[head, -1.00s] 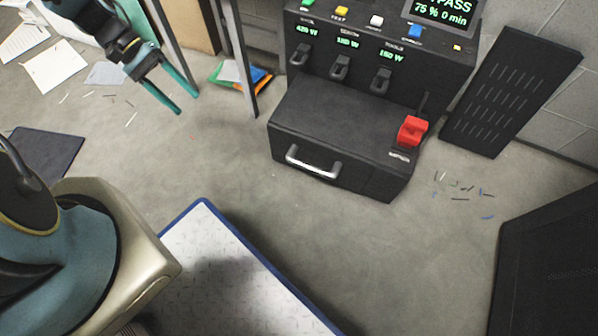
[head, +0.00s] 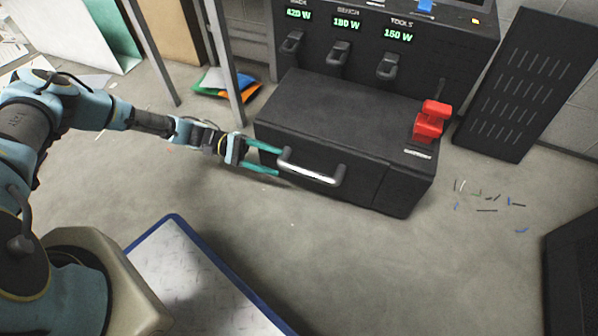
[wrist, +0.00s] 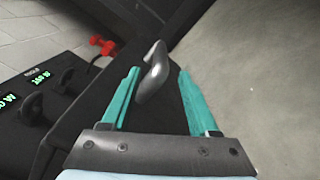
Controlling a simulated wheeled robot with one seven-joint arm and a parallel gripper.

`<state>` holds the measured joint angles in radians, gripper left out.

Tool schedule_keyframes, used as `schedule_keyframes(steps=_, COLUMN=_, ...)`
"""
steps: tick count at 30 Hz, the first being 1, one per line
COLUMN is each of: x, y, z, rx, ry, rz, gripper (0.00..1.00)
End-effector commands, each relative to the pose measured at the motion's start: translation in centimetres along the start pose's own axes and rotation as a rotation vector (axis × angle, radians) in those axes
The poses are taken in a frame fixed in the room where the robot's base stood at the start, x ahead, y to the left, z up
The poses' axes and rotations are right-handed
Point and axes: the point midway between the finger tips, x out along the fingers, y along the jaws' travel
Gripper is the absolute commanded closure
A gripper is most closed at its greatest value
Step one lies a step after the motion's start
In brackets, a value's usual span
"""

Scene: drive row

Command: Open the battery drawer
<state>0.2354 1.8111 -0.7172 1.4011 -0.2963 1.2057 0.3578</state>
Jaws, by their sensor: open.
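The battery drawer (head: 365,181) is the black lower box of the power unit, with a silver bar handle (head: 312,172) on its front. The drawer front sits against the black body around it. My gripper (head: 277,161) has teal fingers and is open at the left end of the handle. In the wrist view the handle (wrist: 152,74) lies between the two spread fingers of my gripper (wrist: 157,78), nearer the left finger. I cannot tell whether a finger touches it. A red latch or switch (head: 431,121) stands on the box's top right; it also shows in the wrist view (wrist: 101,45).
Above the drawer is a panel with three dark knobs and green readouts (head: 346,23). A dark slotted panel (head: 520,85) leans at the right. A blue-edged white mat (head: 195,275) lies in front. Small scraps lie on the floor at right. A metal post (head: 222,70) stands left.

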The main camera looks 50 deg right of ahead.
Motion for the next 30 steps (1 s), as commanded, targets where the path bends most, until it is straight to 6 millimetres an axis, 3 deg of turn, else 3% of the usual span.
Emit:
schedule_keyframes(steps=6, x=4.3, y=-0.2, z=0.0, rx=-0.001, ry=-0.004, rz=0.0, gripper=0.39)
schedule_keyframes(steps=12, x=7.1, y=-0.2, z=0.0, rx=-0.002, ry=-0.002, rz=-0.001, gripper=0.39)
schedule_keyframes(steps=25, x=8.2, y=-0.1, z=0.0, rx=-0.001, ry=0.0, rz=-0.002, gripper=0.39)
schedule_keyframes(steps=30, x=8.2, y=-0.1, z=0.0, rx=-0.001, ry=0.0, rz=-0.002, gripper=0.56)
